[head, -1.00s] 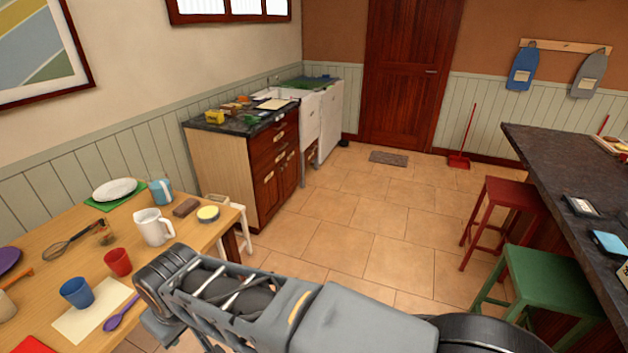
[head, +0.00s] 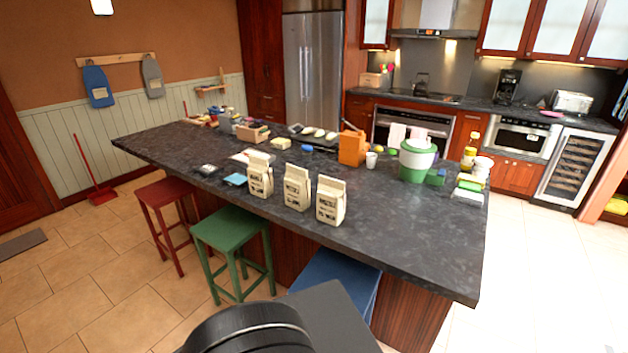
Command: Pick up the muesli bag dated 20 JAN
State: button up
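Three beige muesli bags stand upright in a row on the dark island counter (head: 420,240): a left bag (head: 260,174), a middle bag (head: 297,187) and a right bag (head: 331,200). Each has dark print on its front, too small to read, so I cannot tell which is dated 20 JAN. Part of my arm shows at the bottom of the head view, in front of the island. My gripper is not in view.
Red (head: 167,222), green (head: 232,248) and blue (head: 338,283) stools stand along the island's near side. An orange box (head: 352,147), a white-green container (head: 417,160) and a white mug (head: 371,160) are behind the bags.

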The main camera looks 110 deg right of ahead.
aim_at(260, 175)
jog(key=z, duration=2.8)
jog(key=i, duration=0.75)
jog(key=u, duration=0.7)
jog(key=i, duration=0.8)
jog(key=z, duration=0.55)
jog(key=i, duration=0.55)
jog(key=z, duration=0.35)
